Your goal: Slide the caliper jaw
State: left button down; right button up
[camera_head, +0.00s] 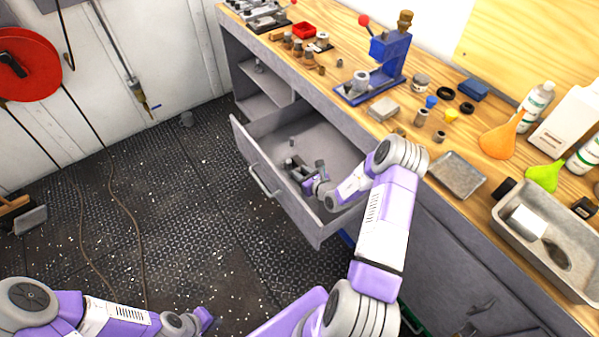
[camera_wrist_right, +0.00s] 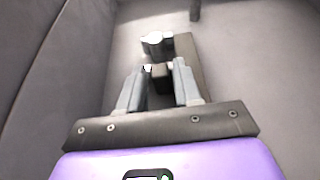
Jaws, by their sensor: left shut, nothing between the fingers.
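My right gripper (camera_head: 308,184) reaches down into the open drawer (camera_head: 335,135). In the right wrist view its two fingers (camera_wrist_right: 160,88) stand apart, with a dark block (camera_wrist_right: 161,77) between them. I cannot tell whether the fingers touch the block. Just beyond are a shiny round metal part (camera_wrist_right: 156,42) and a grey-brown bar (camera_wrist_right: 189,58), which look like parts of one tool, perhaps the caliper. In the head view small grey metal parts (camera_head: 292,163) show beside this gripper, too small to make out. My left gripper (camera_head: 207,318) is shut and empty, low over the floor.
Drawer walls stand close around my right gripper. The wooden bench (camera_head: 345,55) above carries a blue press (camera_head: 388,55), a grey tray (camera_head: 456,174), a metal basin (camera_head: 548,240), funnels and bottles. A red reel (camera_head: 30,65) hangs at the left. The dark deck floor (camera_head: 190,220) is mostly clear.

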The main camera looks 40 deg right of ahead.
jog(key=shift+o, duration=1.1)
jog(key=shift+w, duration=0.1)
jog(key=p+v, duration=0.2)
jog(key=v, duration=0.4)
jog(key=shift+s+r, duration=0.2)
jog(key=shift+s, duration=0.05)
jog(key=shift+s+r, duration=0.15)
jog(key=shift+s, duration=0.4)
jog(key=shift+r+p, duration=0.1)
jog(key=shift+p, duration=0.25)
